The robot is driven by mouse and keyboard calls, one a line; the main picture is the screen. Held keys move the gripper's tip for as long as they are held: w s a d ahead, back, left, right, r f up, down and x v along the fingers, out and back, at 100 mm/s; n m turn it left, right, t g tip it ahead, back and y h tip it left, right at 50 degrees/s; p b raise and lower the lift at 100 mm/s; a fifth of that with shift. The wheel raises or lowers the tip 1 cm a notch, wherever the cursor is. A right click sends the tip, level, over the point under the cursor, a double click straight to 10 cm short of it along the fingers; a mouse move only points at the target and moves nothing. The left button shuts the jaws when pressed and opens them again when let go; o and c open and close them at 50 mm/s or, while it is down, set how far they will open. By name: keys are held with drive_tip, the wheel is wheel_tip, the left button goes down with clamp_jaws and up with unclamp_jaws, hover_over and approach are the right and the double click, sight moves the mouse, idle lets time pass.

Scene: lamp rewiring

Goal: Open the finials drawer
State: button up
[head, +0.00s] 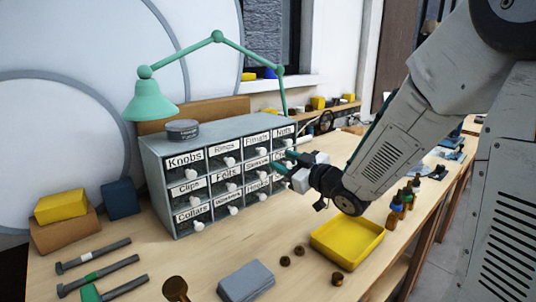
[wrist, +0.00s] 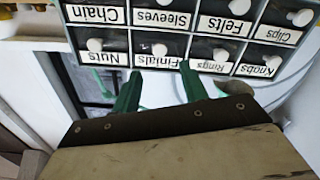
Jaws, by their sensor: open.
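The finials drawer (head: 257,138) is in the top row of the grey drawer cabinet (head: 160,185), third from the left, and looks shut. The wrist view shows the cabinet upside down, with the Finials label (wrist: 155,60) and its white round knob (wrist: 159,49). My gripper (head: 284,161) is in front of the cabinet's right side. Its green fingers are apart and empty. In the wrist view my gripper (wrist: 160,68) points at the finials drawer, one finger to each side of its label. I cannot tell the exact gap to the knob.
A green lamp (head: 152,98) arches over the cabinet, and a round tin (head: 182,129) stands on top. A yellow tray (head: 350,243) and small brown bottles (head: 398,205) are at the right. Tools (head: 95,277) lie at the front left. The bench (head: 215,262) directly before the cabinet is mostly clear.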

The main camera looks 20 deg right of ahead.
sight(264, 151)
drive_tip(key=x, duration=0.7)
drive_tip(key=shift+w, duration=0.15)
drive_tip(key=shift+c, duration=0.2)
clamp_jaws()
